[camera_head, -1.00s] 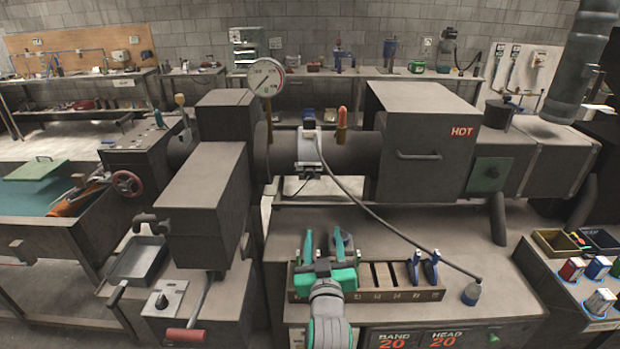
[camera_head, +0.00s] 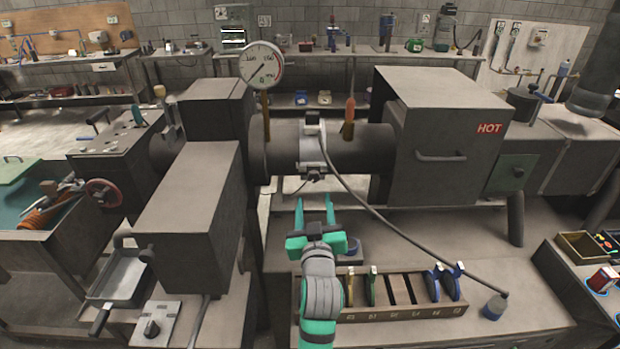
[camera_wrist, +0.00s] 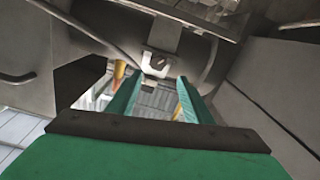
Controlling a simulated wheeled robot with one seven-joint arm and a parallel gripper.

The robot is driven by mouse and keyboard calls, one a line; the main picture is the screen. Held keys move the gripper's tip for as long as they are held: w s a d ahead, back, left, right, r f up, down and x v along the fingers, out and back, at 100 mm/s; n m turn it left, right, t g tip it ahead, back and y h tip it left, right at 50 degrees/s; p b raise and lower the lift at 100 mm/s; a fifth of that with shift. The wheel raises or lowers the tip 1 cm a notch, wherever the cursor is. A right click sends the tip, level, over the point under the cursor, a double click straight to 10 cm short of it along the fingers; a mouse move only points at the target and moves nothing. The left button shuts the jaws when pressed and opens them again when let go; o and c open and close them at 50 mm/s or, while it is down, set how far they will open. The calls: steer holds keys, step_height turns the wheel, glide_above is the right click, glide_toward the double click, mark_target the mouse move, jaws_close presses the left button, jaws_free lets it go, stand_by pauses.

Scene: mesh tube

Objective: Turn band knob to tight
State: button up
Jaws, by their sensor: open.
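A pale metal band (camera_head: 312,146) wraps the dark horizontal tube (camera_head: 362,150), with a cable running from it. In the wrist view a small pale block with a dark, reddish-marked centre (camera_wrist: 157,62) sits under the tube, between and beyond my fingertips; it looks like the band's knob, but its setting is too small to read. My gripper (camera_head: 315,205) is open and empty, its green fingers pointing up below the band, apart from it. Both fingers also show in the wrist view (camera_wrist: 160,80), either side of the block.
A slotted rack (camera_head: 385,312) with yellow, green and blue-handled pieces stands below my gripper. A box marked HOT (camera_head: 440,120) is on the right. A gauge (camera_head: 261,65) stands above the tube. A white plate with a dial (camera_head: 152,327) is at front left.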

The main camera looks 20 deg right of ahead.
mark_target(314, 178)
steer(key=x, duration=0.9)
steer(key=shift+w+d, duration=0.2)
steer(key=shift+d, duration=0.1)
steer(key=c, duration=1.1)
